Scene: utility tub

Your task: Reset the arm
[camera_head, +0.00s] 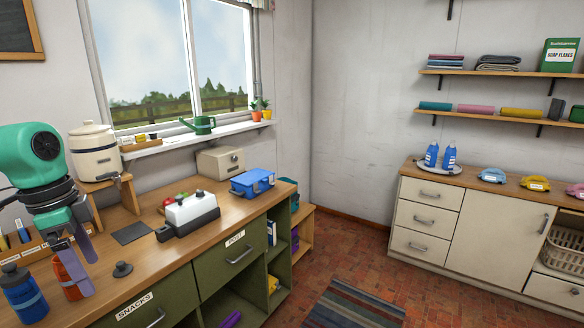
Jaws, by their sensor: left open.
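My left gripper (76,248) hangs at the far left, above the front part of the wooden worktop (222,207). It points down with its two purple-grey fingers apart. A red-orange bottle (70,282) stands close by its fingers, partly hidden behind them. I see nothing held between the fingers. My green and black left arm comes in from the left edge. My right gripper does not show.
A dark blue bottle (22,295) and a black knob-like lid (122,269) are near the gripper. Floor at right is mostly clear, with a striped rug (355,306).

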